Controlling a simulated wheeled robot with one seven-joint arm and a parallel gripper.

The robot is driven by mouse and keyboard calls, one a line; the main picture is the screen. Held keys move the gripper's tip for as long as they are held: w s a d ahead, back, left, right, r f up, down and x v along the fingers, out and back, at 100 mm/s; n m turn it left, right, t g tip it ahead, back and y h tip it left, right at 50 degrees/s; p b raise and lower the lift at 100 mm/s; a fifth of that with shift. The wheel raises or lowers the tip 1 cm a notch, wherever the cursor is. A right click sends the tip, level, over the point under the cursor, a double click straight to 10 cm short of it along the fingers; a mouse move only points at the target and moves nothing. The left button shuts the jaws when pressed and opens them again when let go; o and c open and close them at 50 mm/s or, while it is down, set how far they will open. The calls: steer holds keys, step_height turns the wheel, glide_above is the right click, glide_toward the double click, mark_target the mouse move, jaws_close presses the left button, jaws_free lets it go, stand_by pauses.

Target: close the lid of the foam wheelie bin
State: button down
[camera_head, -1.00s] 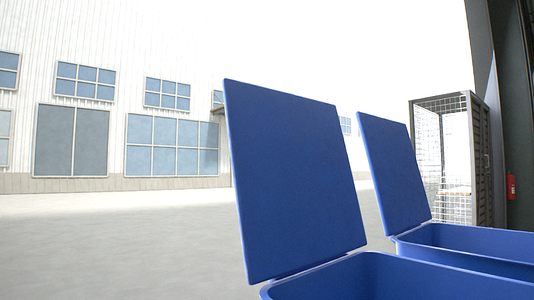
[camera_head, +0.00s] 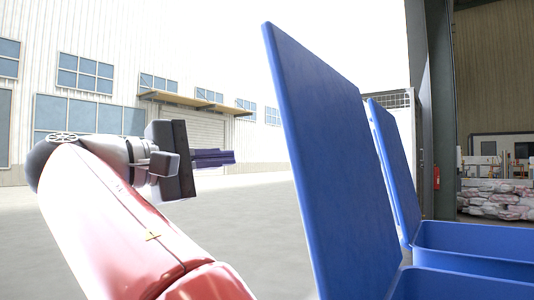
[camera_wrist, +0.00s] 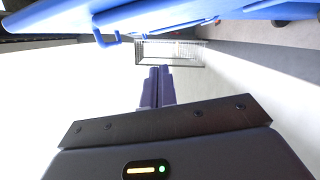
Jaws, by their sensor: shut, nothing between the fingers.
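Two blue bins stand side by side at the right of the head view, both with lids raised. The nearer lid (camera_head: 335,165) stands steeply up from the nearer bin (camera_head: 450,286). The farther lid (camera_head: 396,170) stands up behind it, above the farther bin (camera_head: 475,240). No label shows which one is the foam bin. My gripper (camera_head: 232,157) is shut and empty, left of the nearer lid's outer face and apart from it. In the wrist view, the shut fingers (camera_wrist: 160,72) point ahead, with blue bin or lid parts (camera_wrist: 180,14) along the top.
A wire-mesh cage (camera_wrist: 172,52) stands ahead in the wrist view, and part of it shows behind the lids in the head view (camera_head: 397,99). A red fire extinguisher (camera_head: 436,178) is beside a dark pillar. Open grey ground lies left of the lids.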

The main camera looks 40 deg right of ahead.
steer(key=s+d+r+b, duration=0.1)
steer(key=s+d, duration=0.2)
steer(key=d, duration=0.7)
steer(key=shift+s+r, duration=0.25)
steer(key=shift+s, duration=0.1)
